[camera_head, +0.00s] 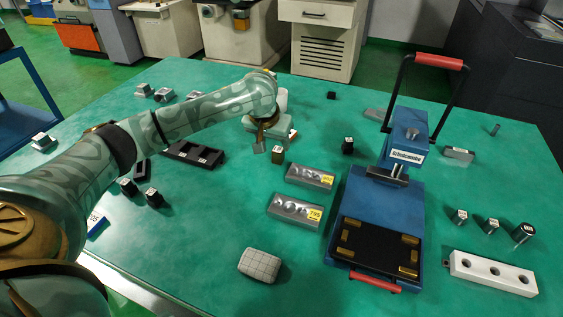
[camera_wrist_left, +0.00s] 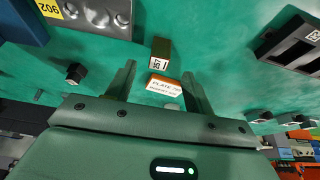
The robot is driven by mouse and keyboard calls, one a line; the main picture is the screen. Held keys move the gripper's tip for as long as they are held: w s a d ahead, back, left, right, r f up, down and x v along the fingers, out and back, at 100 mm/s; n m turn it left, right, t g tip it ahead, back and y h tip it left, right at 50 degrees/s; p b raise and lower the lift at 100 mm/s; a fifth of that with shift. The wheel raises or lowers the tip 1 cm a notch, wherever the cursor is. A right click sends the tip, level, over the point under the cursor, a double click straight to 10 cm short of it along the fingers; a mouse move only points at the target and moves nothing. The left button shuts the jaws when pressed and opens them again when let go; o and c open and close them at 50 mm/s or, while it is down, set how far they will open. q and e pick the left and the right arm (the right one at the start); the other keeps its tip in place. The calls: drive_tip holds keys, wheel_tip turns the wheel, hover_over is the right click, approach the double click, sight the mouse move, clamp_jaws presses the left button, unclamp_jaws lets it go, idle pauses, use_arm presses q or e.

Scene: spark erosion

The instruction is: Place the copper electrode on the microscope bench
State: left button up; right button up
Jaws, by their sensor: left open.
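My left gripper (camera_head: 268,140) is open above the middle of the green table. A brown, copper-like block with a white label (camera_head: 277,155) stands just beside its fingers; it seems to be the block (camera_wrist_left: 160,52) just beyond the fingertips in the left wrist view. There, an orange-edged piece with a white label reading "PLATE" (camera_wrist_left: 164,86) shows between the open fingers (camera_wrist_left: 158,82). I cannot tell which of these two is the copper electrode. No microscope is clearly visible, so I cannot pick out the microscope bench. My right gripper is not in view.
A blue press-like stand (camera_head: 362,203) with a red-handled lever stands right of centre. Two grey blocks with yellow labels (camera_head: 309,177) (camera_head: 295,210) lie left of it. A black tray (camera_head: 193,153) is left of my gripper. A white holed rack (camera_head: 492,272) is at right.

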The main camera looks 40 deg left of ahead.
sight(278, 150)
use_arm(q)
drive_tip(key=shift+b+x, duration=0.3)
drive_tip(key=shift+x, duration=0.85)
drive_tip(key=shift+w+f+b, duration=0.2)
drive_tip(key=shift+f+b, duration=0.25)
drive_tip(key=b+x, duration=0.4)
drive_tip(key=x, duration=0.1)
drive_tip(key=shift+w, duration=0.1)
drive_tip(key=shift+r, duration=0.4)
drive_tip(key=shift+c, duration=0.3)
drive_tip(key=c, duration=1)
clamp_jaws()
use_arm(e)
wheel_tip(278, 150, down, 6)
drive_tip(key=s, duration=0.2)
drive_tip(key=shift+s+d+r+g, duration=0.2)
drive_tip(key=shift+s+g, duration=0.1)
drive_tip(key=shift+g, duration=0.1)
use_arm(q)
drive_tip(key=shift+r, duration=0.1)
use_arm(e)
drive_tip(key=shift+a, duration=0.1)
